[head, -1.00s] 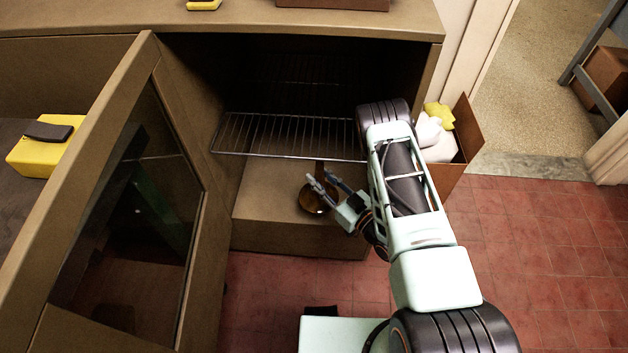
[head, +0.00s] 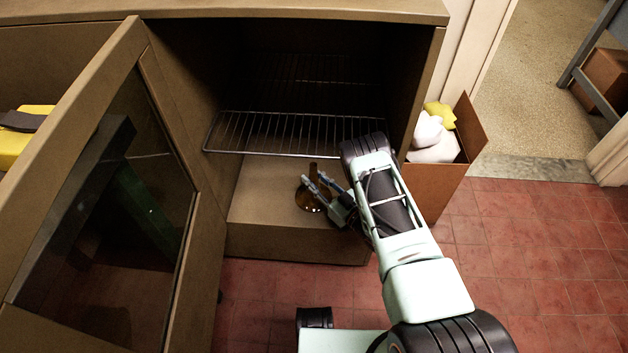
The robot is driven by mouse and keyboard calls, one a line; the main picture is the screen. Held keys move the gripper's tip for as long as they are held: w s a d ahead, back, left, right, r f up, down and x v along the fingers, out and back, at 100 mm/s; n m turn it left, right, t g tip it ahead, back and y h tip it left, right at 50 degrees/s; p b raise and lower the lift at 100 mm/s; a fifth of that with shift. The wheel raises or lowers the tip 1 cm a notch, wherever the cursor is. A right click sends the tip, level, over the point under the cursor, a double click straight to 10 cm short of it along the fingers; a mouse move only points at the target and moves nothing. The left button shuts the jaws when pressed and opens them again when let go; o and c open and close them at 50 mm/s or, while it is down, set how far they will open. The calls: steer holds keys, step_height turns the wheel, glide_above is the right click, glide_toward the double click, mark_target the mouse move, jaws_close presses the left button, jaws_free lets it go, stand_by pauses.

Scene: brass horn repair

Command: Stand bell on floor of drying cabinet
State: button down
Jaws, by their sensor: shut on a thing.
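The brass bell (head: 304,198) is at the front part of the drying cabinet's floor (head: 262,200), below the wire rack. Its wide rim faces down and its narrow stem points up. My gripper (head: 315,185) is shut on the bell near its stem, reaching in from the right. The fingers hide part of the bell. I cannot tell whether its rim touches the floor. The cabinet's glass door (head: 115,215) stands open on the left.
The wire rack (head: 285,134) spans the cabinet above the bell, close to my arm. An open box (head: 432,190) with white and yellow things stands against the cabinet's right side. The cabinet floor left of the bell is clear.

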steer(key=shift+f, duration=0.1)
steer(key=c, duration=1.6)
jaws_free()
steer(key=shift+s+d+r, duration=0.15)
steer(key=shift+r, duration=0.05)
steer(key=p+v, duration=0.2)
steer(key=v, duration=0.9)
steer(key=shift+s+d, duration=0.2)
